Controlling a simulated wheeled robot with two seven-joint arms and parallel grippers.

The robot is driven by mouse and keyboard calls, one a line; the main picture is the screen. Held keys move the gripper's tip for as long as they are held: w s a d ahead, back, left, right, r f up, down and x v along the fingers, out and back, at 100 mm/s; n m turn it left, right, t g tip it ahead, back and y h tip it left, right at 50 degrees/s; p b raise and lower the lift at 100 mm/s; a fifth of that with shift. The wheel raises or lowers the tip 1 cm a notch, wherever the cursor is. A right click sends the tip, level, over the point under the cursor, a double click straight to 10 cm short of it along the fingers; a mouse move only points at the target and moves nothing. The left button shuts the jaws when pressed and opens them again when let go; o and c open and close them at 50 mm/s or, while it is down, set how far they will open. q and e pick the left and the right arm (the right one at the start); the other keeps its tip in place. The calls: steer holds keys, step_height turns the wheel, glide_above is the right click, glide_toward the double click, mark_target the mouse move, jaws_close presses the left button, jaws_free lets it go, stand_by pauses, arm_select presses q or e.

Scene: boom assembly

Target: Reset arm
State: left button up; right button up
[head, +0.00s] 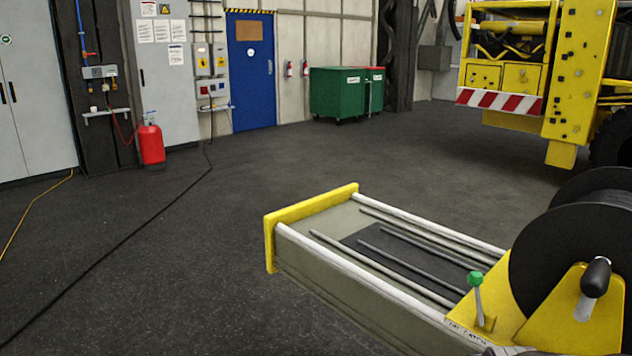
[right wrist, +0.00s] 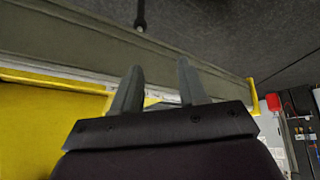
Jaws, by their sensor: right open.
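My right gripper (right wrist: 159,88) shows in the right wrist view with its two grey fingers apart and nothing between them. Past the fingers is the grey side wall of the boom frame (right wrist: 70,35), with a yellow panel (right wrist: 35,130) at the left. In the head view the boom frame (head: 370,306) lies low at the right, with a yellow end plate (head: 312,212) and several long rods. A black reel (head: 548,255) and a green-knobbed lever (head: 477,290) are at its near end. Neither gripper shows in the head view.
A red extinguisher (head: 151,144), a blue door (head: 250,72) and green bins (head: 340,92) stand at the back. A yellow vehicle (head: 510,75) stands at the back right.

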steer(key=s+a+f+n+g+y, duration=0.1)
steer(key=s+a+f+g, duration=0.4)
steer(key=s+a+f, duration=0.4)
arm_select(q)
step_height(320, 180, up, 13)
steer(key=p, duration=1.2)
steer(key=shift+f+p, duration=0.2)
steer(key=shift+p, duration=0.15)
arm_select(e)
step_height(320, 180, up, 13)
steer(key=d, duration=0.1)
steer(key=shift+d+r, duration=0.15)
steer(key=shift+r, duration=0.05)
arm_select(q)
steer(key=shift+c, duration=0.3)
